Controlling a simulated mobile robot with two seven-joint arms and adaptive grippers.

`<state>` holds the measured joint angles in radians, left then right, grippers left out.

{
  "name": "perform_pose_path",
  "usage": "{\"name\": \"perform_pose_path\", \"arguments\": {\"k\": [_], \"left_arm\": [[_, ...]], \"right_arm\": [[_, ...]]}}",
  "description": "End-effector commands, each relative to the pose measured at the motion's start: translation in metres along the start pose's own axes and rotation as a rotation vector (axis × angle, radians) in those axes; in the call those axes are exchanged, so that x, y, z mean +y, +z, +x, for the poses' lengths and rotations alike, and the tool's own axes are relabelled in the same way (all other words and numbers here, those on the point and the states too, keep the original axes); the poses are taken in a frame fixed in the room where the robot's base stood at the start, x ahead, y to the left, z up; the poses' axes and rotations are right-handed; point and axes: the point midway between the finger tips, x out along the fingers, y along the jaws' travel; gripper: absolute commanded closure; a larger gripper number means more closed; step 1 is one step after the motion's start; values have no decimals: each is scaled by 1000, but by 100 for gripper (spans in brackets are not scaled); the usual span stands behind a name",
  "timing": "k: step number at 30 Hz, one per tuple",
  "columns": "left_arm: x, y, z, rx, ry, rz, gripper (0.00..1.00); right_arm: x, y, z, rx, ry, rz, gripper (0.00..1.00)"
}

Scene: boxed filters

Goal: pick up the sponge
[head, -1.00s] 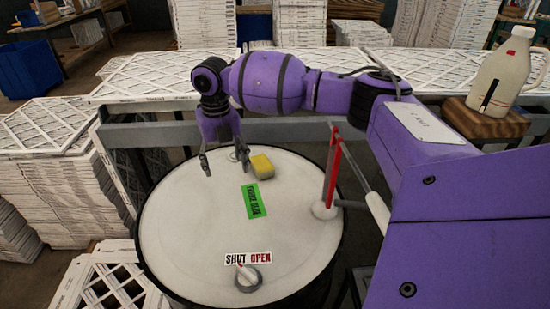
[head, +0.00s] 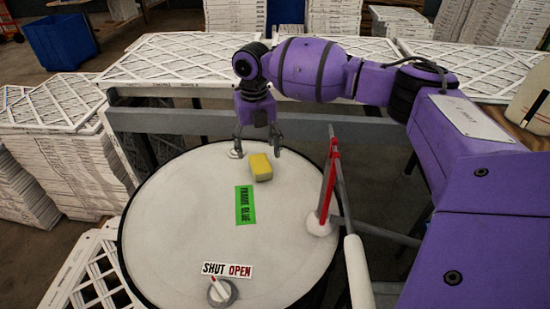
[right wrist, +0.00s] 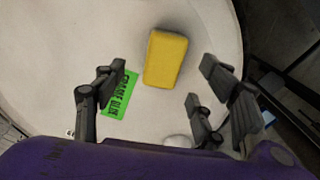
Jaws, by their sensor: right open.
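A yellow sponge (head: 260,167) lies on the round white drum top (head: 180,225), just beyond a green label. In the right wrist view the sponge (right wrist: 165,58) is beyond the fingertips, between the lines of the open fingers, and nothing touches it. My right gripper (head: 257,147) hangs over the far part of the drum top, just behind the sponge in the head view. Its fingers are spread and empty; they also show in the right wrist view (right wrist: 160,85). My left gripper is not in view.
Stacked filters (head: 65,160) stand to the left. A grey rail (head: 200,122) runs behind.

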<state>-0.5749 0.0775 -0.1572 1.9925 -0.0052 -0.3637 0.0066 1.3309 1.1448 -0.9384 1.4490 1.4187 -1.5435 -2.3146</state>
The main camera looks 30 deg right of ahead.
Motion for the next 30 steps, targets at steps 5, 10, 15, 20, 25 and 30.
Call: {"name": "perform_pose_path", "arguments": {"k": [5, 10, 15, 20, 25, 30], "left_arm": [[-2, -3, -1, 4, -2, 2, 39], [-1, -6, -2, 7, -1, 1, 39], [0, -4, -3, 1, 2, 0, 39], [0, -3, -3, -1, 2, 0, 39], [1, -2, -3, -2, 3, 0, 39], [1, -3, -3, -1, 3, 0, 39]], "right_arm": [[-3, -1, 21, 1, -1, 1, 35], [-6, -2, 46, 0, 0, -1, 35], [-6, -2, 61, 1, 1, 1, 35], [-6, -2, 62, 1, 1, 1, 35], [-6, -2, 62, 0, 1, 0, 50], [-6, -2, 61, 0, 1, 0, 72]]}}
